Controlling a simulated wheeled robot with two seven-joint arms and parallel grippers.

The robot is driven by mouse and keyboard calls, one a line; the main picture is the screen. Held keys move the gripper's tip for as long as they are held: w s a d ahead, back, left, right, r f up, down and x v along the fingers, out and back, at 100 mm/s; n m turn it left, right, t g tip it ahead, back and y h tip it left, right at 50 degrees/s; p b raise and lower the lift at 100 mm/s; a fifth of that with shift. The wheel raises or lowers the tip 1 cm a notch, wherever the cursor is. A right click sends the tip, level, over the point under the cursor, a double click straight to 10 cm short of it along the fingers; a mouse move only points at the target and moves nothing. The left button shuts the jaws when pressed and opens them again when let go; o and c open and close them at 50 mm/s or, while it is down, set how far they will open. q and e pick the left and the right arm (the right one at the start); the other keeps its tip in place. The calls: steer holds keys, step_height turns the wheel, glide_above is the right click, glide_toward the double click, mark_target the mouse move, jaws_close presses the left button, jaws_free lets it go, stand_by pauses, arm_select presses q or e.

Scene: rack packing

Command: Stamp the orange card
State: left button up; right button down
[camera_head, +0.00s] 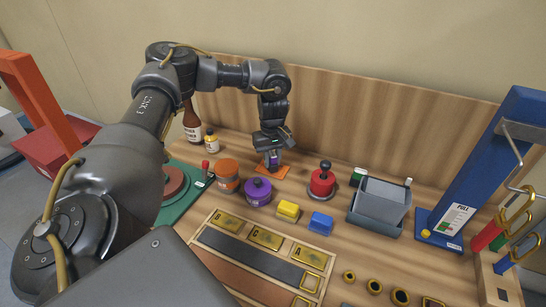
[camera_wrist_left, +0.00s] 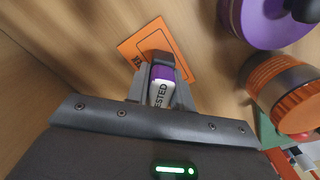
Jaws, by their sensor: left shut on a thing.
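The orange card (camera_head: 262,173) lies flat on the wooden bench near the back board. It also shows in the left wrist view (camera_wrist_left: 141,40), with a dark printed outline on it. My left gripper (camera_head: 272,155) points down over the card and is shut on a stamp (camera_wrist_left: 161,95) with a purple part and a white label reading "ESTED". The stamp is over the card; I cannot tell whether its face touches it. The stamp and fingers hide part of the card. My right gripper is not in view.
A red pot with a black knob (camera_head: 322,182), yellow block (camera_head: 288,210), blue block (camera_head: 321,223) and grey bin (camera_head: 378,214) are to the right. Bottles (camera_head: 192,122) stand left.

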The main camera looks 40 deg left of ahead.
arm_select(q)
steer(key=shift+r+p, duration=3)
steer(key=shift+r, duration=0.45)
